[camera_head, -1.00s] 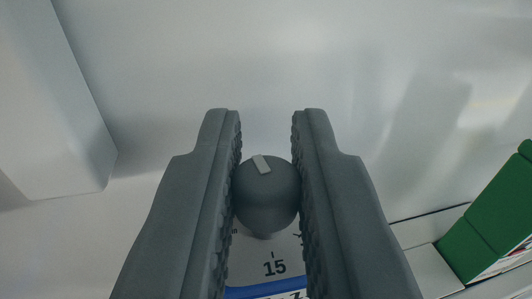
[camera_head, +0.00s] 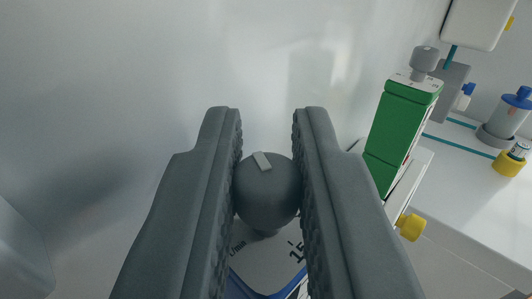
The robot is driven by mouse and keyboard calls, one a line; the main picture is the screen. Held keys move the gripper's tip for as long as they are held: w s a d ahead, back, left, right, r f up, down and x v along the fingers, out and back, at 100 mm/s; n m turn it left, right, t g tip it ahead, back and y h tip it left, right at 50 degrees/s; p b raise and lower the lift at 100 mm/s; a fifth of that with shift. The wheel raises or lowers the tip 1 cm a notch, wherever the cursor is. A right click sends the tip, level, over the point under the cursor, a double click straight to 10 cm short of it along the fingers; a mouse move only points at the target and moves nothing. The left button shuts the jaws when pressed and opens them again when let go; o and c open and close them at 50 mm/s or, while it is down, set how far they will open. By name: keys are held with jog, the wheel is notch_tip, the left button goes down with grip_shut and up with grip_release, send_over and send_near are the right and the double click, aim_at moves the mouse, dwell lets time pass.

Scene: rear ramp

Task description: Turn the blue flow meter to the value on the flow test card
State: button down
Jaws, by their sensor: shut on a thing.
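My gripper (camera_head: 267,112) has its two grey fingers closed on the sides of a round dark grey knob (camera_head: 266,196). The knob has a light grey pointer mark (camera_head: 262,161) on its upper face. Below the knob is the blue flow meter, of which a pale dial face (camera_head: 262,258) and a blue edge (camera_head: 262,294) show between the fingers. The printed "15" is at the right, partly behind the right finger, and part of a unit label shows at the left. The flow test card cannot be made out.
A green meter (camera_head: 402,125) with a grey knob (camera_head: 424,59) stands close on the right. A pale wall fills the left and back.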

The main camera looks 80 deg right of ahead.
jog(key=shift+m+g, duration=0.8)
jog(key=shift+g, duration=0.5)
jog(key=c, duration=1.4)
grip_release()
